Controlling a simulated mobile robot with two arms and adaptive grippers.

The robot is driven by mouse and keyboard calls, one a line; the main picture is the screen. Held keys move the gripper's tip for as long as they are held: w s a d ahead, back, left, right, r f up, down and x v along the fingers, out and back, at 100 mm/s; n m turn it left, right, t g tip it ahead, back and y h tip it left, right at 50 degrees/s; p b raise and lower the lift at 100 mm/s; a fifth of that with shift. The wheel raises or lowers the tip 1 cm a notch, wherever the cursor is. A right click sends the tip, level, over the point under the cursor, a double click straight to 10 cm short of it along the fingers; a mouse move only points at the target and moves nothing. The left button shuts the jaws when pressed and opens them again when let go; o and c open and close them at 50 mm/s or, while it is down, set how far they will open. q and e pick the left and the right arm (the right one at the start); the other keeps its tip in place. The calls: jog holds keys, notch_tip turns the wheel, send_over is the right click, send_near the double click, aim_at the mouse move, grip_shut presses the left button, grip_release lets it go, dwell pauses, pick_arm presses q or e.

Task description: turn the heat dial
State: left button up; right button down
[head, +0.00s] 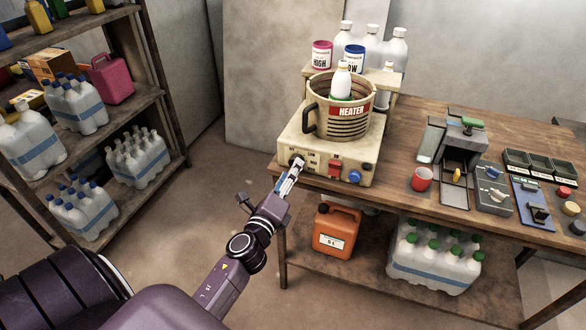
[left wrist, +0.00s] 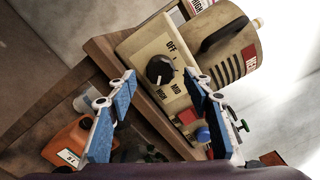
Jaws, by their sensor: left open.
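The heat dial (left wrist: 159,70) is a round black knob on the cream front panel of the heater (left wrist: 137,42). OFF, MID and HIGH are printed around it; I cannot tell clearly where it points. In the head view the heater base (head: 352,172) stands at the table's left end, and the dial (head: 297,161) shows at its front left. My left gripper (head: 289,179) is in front of the dial. In the left wrist view its blue-padded fingers (left wrist: 160,76) are spread, with the dial between and beyond their tips, apparently untouched. My right gripper is out of view.
A red switch (head: 335,170) and a blue knob (head: 354,176) sit right of the dial. A ribbed pot (head: 356,126) with a white bottle stands on the heater. An orange jug (head: 336,230) is on the shelf below.

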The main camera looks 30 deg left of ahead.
pick_arm(q)
jog(key=v, duration=0.9)
jog(key=shift+s, duration=0.25)
jog(key=s+d+f+n+g+h, duration=0.1)
jog(key=s+d+f+n+g, duration=0.2)
jog(key=f, duration=0.9)
jog(key=s+d+f+n+g+h, duration=0.1)
jog(key=s+d+f+n+g, duration=0.2)
jog(key=f, duration=0.9)
jog(key=s+d+f+n+g+h, duration=0.1)
jog(key=s+d+f+n+g, duration=0.2)
jog(key=f, duration=0.9)
jog(key=s+f+n+g, duration=0.2)
jog(key=s+f, duration=0.4)
jog(key=s, duration=0.4)
jog(key=s+d+f+n+g+h, duration=0.1)
jog(key=s+f+n+g, duration=0.2)
jog(key=s+f, duration=0.3)
jog(key=s+d+f+n+g, duration=0.1)
jog(key=s+f+n, duration=0.4)
jog(key=s, duration=1)
notch_tip(320, 180, down, 2)
jog(key=shift+f+g, duration=0.1)
jog(key=shift+g, duration=0.6)
jog(key=shift+s, duration=0.1)
jog(key=shift+c, duration=0.7)
